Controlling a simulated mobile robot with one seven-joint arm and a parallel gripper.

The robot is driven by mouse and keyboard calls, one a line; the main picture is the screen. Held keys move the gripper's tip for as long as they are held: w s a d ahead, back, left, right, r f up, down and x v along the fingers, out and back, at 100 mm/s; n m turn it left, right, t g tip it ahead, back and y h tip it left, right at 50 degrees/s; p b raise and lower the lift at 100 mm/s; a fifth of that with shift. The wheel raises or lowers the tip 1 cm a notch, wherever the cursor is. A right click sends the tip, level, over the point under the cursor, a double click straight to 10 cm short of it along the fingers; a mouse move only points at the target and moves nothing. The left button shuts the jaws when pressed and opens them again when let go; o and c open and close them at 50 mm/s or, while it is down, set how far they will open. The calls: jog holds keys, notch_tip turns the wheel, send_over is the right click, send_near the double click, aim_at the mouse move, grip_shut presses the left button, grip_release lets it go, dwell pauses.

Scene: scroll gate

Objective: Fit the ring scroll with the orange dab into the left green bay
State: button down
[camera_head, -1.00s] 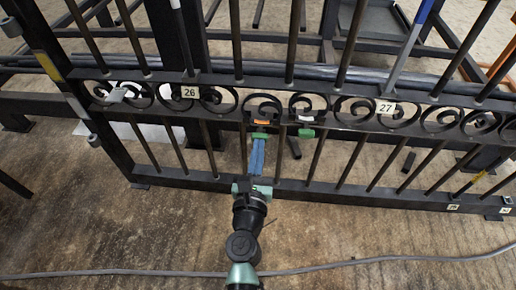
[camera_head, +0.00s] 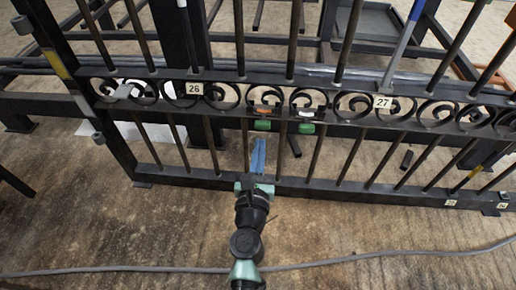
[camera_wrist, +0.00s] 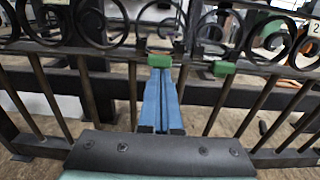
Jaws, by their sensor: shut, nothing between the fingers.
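The left green bay piece (camera_head: 262,125) and the right green bay piece (camera_head: 306,128) sit on the gate's scroll band. A ring scroll with an orange dab (camera_head: 264,112) stands directly above the left piece, within the band. A ring scroll with a white dab (camera_head: 307,113) stands above the right piece. My gripper (camera_head: 258,142) is shut and empty, its blue fingers pointing up just below the left green piece. In the wrist view the fingertips (camera_wrist: 160,72) appear right under the left green piece (camera_wrist: 161,60). The exact seating of the orange-dab scroll is too small to tell.
Dark gate bars and the lower rail (camera_head: 330,190) surround my gripper on both sides. Number plates 26 (camera_head: 193,88) and 27 (camera_head: 382,102) mark the band. A grey cable (camera_head: 400,257) lies on the floor. The floor before the gate is mostly clear.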

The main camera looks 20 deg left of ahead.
jog(key=v, duration=0.9)
jog(key=shift+s+b, duration=0.3)
jog(key=shift+b, duration=0.1)
jog(key=w+r+n+t+y+p, duration=0.1)
jog(key=w+r+n+t+p, duration=0.15)
jog(key=r+n, duration=0.8)
jog(key=w+d+r+n+t+y+p, duration=0.1)
jog(key=r+n+y+p, duration=0.2)
jog(key=r, duration=1.5)
jog(key=w+r+n+t+p, duration=0.1)
jog(key=r+n+p, duration=0.5)
jog(key=r, duration=0.8)
jog(key=s+d+r+n+t+h+p, duration=0.2)
jog(key=s+d+r+n+h+p, duration=0.15)
jog(key=r, duration=0.75)
jog(key=s+d+r+n+t+h+p, duration=0.25)
jog(key=d+r+n, duration=0.25)
jog(key=r, duration=0.6)
jog(key=s+d+r+n+t+h+p, duration=0.1)
jog(key=s+d+r+n+h+p, duration=0.3)
jog(key=r, duration=0.7)
notch_tip(320, 180, up, 34)
jog(key=w+y+p, duration=0.1)
jog(key=p, duration=3.3)
jog(key=shift+n, duration=0.4)
jog(key=shift+w, duration=0.1)
